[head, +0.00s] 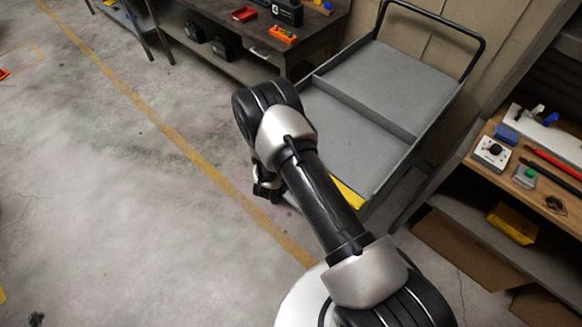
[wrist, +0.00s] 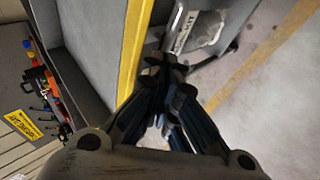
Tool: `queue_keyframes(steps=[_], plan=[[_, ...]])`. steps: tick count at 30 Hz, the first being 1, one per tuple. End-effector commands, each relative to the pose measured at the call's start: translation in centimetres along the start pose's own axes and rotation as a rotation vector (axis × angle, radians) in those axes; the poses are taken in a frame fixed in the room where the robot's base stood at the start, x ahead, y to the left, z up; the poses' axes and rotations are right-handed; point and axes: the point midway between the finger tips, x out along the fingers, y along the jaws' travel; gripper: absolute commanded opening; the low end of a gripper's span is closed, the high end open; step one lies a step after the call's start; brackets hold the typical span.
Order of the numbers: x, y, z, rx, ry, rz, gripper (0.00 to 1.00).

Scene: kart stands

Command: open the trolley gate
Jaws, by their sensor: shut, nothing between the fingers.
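The trolley (head: 350,133) is a grey tray with a low cross divider and a black tube handle at its far end. A yellow-topped edge, which looks like the gate (head: 347,193), shows at its near end in the head view, partly hidden by my arm. In the wrist view the yellow edge (wrist: 133,50) runs down from the top towards my gripper (wrist: 163,68). My gripper is shut and empty, just right of that edge; I cannot tell whether it touches. In the head view my gripper (head: 266,188) shows low beside the trolley's near left side. I see no latch clearly.
A dark workbench (head: 262,42) stands behind and left of the trolley. A wooden-topped shelf (head: 475,155) with tools stands to the right.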

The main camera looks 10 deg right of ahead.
Motion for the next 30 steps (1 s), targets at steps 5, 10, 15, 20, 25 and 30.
queue_keyframes(steps=[5,10,15,20,25,30], plan=[[0.45,-0.65,0.08,0.0,0.0,-0.002,0.0],[0.62,-0.87,0.11,0.001,0.001,-0.002,0.0],[0.66,-0.94,0.12,0.001,0.001,-0.002,0.0],[0.66,-0.93,0.11,0.001,0.001,-0.003,0.0],[0.66,-0.92,0.1,0.001,0.001,-0.002,0.0],[0.4,-0.66,0.11,0.001,0.001,-0.003,0.0]])
